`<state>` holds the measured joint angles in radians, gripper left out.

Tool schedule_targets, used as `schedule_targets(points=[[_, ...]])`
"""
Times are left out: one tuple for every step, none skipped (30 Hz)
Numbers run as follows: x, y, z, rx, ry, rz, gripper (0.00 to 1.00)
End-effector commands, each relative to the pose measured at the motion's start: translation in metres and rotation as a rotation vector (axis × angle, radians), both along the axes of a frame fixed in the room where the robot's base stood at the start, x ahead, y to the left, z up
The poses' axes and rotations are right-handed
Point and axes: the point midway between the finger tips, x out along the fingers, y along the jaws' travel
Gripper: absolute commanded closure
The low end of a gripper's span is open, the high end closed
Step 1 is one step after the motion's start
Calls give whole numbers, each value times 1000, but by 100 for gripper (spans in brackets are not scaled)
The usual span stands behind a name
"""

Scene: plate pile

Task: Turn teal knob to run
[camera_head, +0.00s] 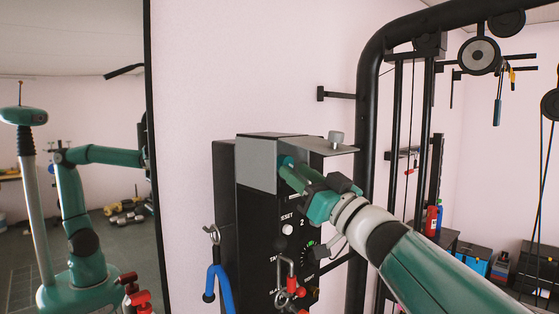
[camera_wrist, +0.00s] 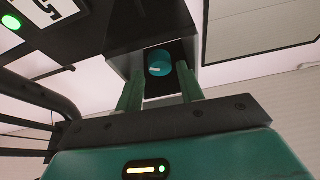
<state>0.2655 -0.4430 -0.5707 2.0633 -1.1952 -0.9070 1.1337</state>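The teal knob (camera_wrist: 158,61) shows in the wrist view as a short round shape with a pale mark on its lower part. It sits in a dark recess under a hood. My gripper (camera_wrist: 160,74) is open, with one green finger on each side of the knob's line. The fingers point at the knob, and I see no clear contact. In the head view my gripper (camera_head: 293,172) reaches in under the grey metal hood (camera_head: 256,168) of the black control box (camera_head: 255,235). There the fingertips and knob are hard to tell apart, and any run label is hidden.
The box front has a white button (camera_head: 287,229), a dial (camera_head: 309,252) and a red-handled clip (camera_head: 291,285). A blue-handled hook (camera_head: 219,285) hangs at its left. A black rack frame (camera_head: 366,130) stands close on the right. A mirror (camera_head: 80,150) fills the left side.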

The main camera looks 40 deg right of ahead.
Motion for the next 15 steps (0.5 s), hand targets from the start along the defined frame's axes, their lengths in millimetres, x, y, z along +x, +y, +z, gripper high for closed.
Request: schedule_targets(points=[[11, 0, 3, -1, 2, 0, 62], [16, 0, 6, -1, 2, -1, 62], [24, 0, 8, -1, 3, 0, 62], [29, 0, 11, -1, 2, 0, 62], [34, 0, 12, 0, 2, 1, 62], [40, 0, 15, -1, 1, 1, 62], [43, 0, 17, -1, 1, 1, 62], [47, 0, 18, -1, 2, 0, 62], [51, 0, 19, -1, 1, -1, 62], [53, 0, 21, -1, 0, -1, 62], [55, 0, 22, 0, 0, -1, 62], [57, 0, 22, 0, 0, -1, 62], [59, 0, 22, 0, 0, -1, 62], [59, 0, 22, 0, 1, -1, 62], [60, 0, 23, 0, 1, -1, 62]])
